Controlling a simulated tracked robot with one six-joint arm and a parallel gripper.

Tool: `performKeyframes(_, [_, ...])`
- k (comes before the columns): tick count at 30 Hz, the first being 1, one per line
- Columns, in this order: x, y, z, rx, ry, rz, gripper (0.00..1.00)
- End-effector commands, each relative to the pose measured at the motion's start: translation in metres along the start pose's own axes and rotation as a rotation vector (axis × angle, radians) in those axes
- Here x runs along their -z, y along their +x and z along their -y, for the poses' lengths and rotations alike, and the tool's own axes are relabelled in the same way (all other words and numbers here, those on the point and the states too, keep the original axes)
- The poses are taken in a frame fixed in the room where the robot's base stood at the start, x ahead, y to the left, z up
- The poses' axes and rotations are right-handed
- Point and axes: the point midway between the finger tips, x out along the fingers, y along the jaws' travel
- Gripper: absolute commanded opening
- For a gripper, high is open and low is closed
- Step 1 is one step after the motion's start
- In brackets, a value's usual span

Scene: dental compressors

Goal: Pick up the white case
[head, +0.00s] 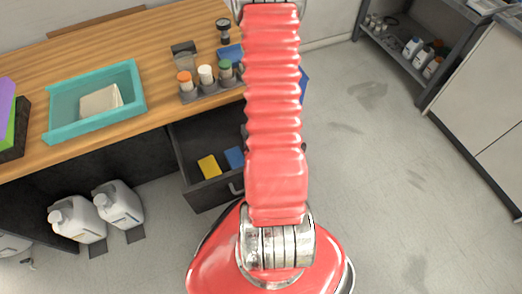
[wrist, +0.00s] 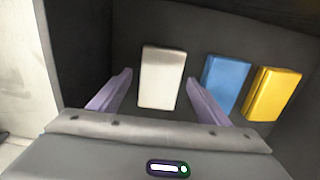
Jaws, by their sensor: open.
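The white case (wrist: 162,78) is a small upright-looking block inside a dark drawer, seen in the wrist view. My gripper (wrist: 160,90) is open, with one purple finger to the left of the white case and the other to its right. The case lies beyond and between the fingertips, and I cannot tell how deep the fingers reach beside it. In the head view my red arm covers the gripper and the white case.
A blue case (wrist: 227,82) and a yellow case (wrist: 272,93) lie right of the white one; the right finger is close to the blue case. The open drawer (head: 205,190) has dark walls. A wooden bench (head: 150,50) holds a teal tray (head: 70,134) and several bottles.

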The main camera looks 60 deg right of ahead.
Motion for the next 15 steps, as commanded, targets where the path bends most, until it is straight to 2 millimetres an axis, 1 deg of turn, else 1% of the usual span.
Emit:
performKeyframes(1, [-0.0004,0.0037,0.0002,0.001,0.000,0.002,0.70])
performKeyframes(4, [0.0000,0.0065,0.0000,0.000,0.000,0.000,0.70])
performKeyframes(15, [0.0000,0.0066,0.0000,0.000,0.000,0.000,0.70])
